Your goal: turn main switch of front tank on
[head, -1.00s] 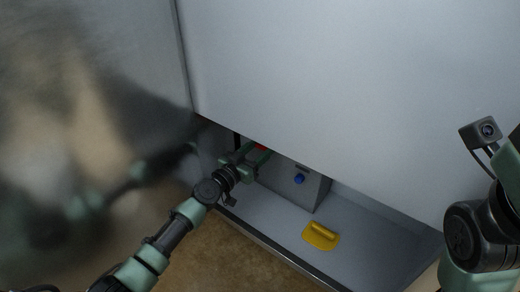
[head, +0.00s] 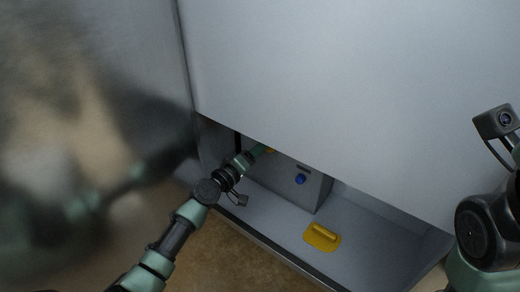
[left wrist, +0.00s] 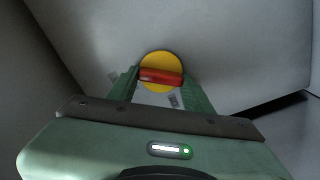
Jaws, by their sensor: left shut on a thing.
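The main switch (left wrist: 161,60) is a yellow disc with a red bar-shaped handle (left wrist: 161,76). In the left wrist view the handle lies across the picture, roughly level. My left gripper (left wrist: 163,88) is shut on the red handle, with a green finger at each end of it. In the head view my left gripper (head: 262,149) reaches under the big pale panel to the grey box (head: 308,187); a bit of yellow shows at its tip, and the switch is mostly hidden. My right gripper is not in view.
A blue knob (head: 300,179) sits on the grey box's face, to the right of the left gripper. A yellow piece with a raised grip (head: 322,237) lies on the grey floor of the recess (head: 375,244). The large pale panel (head: 340,100) hangs just above.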

